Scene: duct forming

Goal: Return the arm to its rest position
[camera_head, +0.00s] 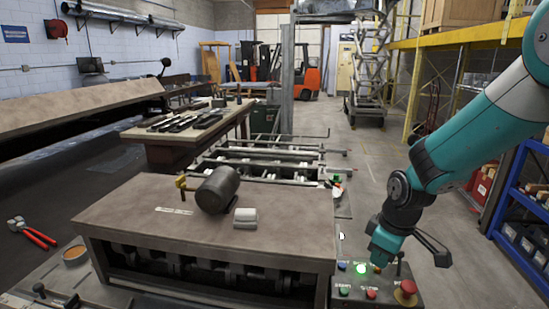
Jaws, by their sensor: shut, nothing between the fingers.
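My teal and white arm (478,135) reaches in from the right edge and bends down to the control panel (400,297). My gripper (380,262) is at its lower end, just above the panel and close to a lit green button (361,268). It is shut and holds nothing that I can see. The fingertips are small and partly hidden by the wrist, so I cannot tell whether they touch a button. A red mushroom button (406,291) is on the panel to the right of the gripper.
Red-handled snips (35,235) lie at far left. A blue shelf (515,210) stands right. The grey floor (465,260) between panel and shelf looks clear.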

